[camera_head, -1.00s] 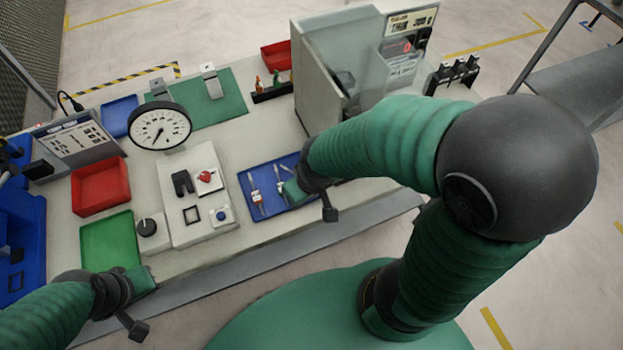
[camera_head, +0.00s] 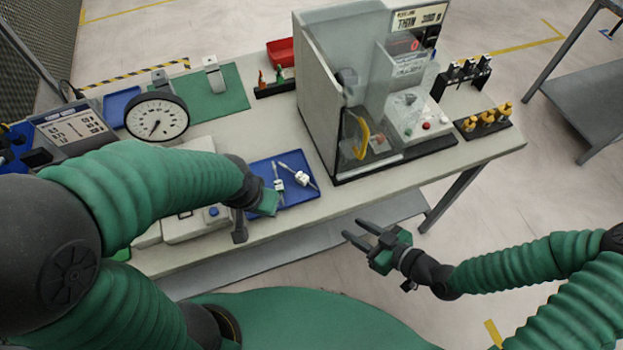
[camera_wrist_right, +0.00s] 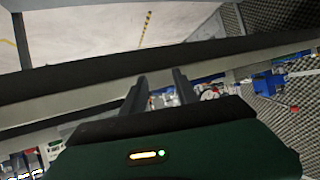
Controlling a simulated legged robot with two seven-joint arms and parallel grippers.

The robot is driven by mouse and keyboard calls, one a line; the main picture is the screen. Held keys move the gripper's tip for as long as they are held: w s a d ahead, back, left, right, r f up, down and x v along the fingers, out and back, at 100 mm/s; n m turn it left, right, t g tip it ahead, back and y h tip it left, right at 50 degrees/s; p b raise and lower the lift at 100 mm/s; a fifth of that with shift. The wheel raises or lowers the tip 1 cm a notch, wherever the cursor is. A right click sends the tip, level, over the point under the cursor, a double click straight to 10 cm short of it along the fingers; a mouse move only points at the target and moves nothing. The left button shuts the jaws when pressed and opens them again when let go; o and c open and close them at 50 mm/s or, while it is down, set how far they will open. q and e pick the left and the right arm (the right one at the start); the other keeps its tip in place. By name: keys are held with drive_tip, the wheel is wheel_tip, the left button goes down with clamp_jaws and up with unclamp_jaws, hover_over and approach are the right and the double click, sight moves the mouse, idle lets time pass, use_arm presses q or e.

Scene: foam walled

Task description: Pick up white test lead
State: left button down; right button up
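Two white test leads lie in the blue tray (camera_head: 287,160) on the bench. One lead (camera_head: 279,185) lies nearer my left gripper, and the other (camera_head: 301,178) lies slanted to its right. My left gripper (camera_head: 268,203) is over the tray's left part, close beside the nearer lead. Its fingers are hidden, so its opening and any contact do not show. My right gripper (camera_head: 353,229) is open and empty, off the bench's front edge. Its two parted fingers also show in the right wrist view (camera_wrist_right: 160,93).
A clear-fronted enclosure (camera_head: 318,100) stands right of the tray. A strip of yellow connectors (camera_head: 483,122) sits at the bench's right end.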

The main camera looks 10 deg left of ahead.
wheel_tip(320, 180, up, 5)
drive_tip(key=a+t+y, duration=0.2)
drive_tip(key=y, duration=0.1)
approach(304, 178)
drive_tip(key=p+x, duration=0.1)
drive_tip(key=x, duration=0.3)
drive_tip(key=shift+a, duration=0.25)
drive_tip(key=x, duration=0.6)
drive_tip(key=shift+w, duration=0.1)
drive_tip(key=shift+d, duration=0.2)
clamp_jaws()
